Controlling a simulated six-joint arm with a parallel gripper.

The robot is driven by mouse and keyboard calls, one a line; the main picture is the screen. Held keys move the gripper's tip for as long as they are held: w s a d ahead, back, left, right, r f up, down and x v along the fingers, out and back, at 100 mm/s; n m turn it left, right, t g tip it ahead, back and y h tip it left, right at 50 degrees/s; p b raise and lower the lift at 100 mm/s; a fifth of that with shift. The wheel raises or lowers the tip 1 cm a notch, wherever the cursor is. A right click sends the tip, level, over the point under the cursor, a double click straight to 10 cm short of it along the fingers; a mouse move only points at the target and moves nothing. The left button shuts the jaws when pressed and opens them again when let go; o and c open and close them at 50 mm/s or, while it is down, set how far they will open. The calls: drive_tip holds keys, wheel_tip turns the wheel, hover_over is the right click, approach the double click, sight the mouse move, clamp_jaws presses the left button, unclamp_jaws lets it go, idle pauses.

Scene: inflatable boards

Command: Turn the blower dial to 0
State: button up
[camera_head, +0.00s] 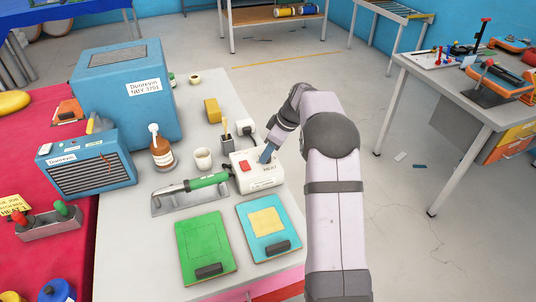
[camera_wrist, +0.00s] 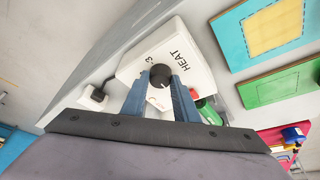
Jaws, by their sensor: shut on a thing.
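A white control box (camera_head: 257,172) marked HEAT stands on the grey bench, with a red switch (camera_head: 244,166) on top. In the wrist view the box (camera_wrist: 190,50) carries a black round dial (camera_wrist: 160,76) near a printed 3; the exact pointer setting is too small to read. My gripper (camera_wrist: 160,88) has its two blue fingers on opposite sides of the dial, shut on it. In the head view my gripper (camera_head: 267,153) comes down on the box top from the right and hides the dial.
A green-handled tool (camera_head: 207,181) lies left of the box. Green (camera_head: 205,246) and blue (camera_head: 268,228) boards lie in front. A white cup (camera_head: 203,158), brown bottle (camera_head: 162,153), yellow block (camera_head: 212,110) and blue machines (camera_head: 124,90) stand behind and left.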

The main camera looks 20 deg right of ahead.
idle(0.4)
drive_tip(key=o, duration=1)
drive_tip(key=shift+o, duration=0.2)
drive_tip(key=b+v, duration=0.1)
drive_tip(key=v, duration=0.6)
drive_tip(key=shift+r+b, duration=0.15)
drive_tip(key=shift+b, duration=0.2)
drive_tip(key=shift+d, duration=0.1)
drive_tip(key=s+a+f+m+g+h+p, duration=0.1)
drive_tip(key=s+a+f+m, duration=0.1)
drive_tip(key=s, duration=0.8)
drive_tip(key=s+a+f+m+g+h+p, duration=0.1)
drive_tip(key=s+a+m, duration=0.3)
drive_tip(key=s, duration=0.7)
drive_tip(key=s+a+f+m+g+h+p, duration=0.1)
drive_tip(key=s+a+f+m, duration=0.2)
drive_tip(key=s+a, duration=0.3)
drive_tip(key=s, duration=0.5)
drive_tip(key=shift+a+f+p, duration=0.2)
drive_tip(key=shift+a+p, duration=0.05)
drive_tip(key=shift+p, duration=0.1)
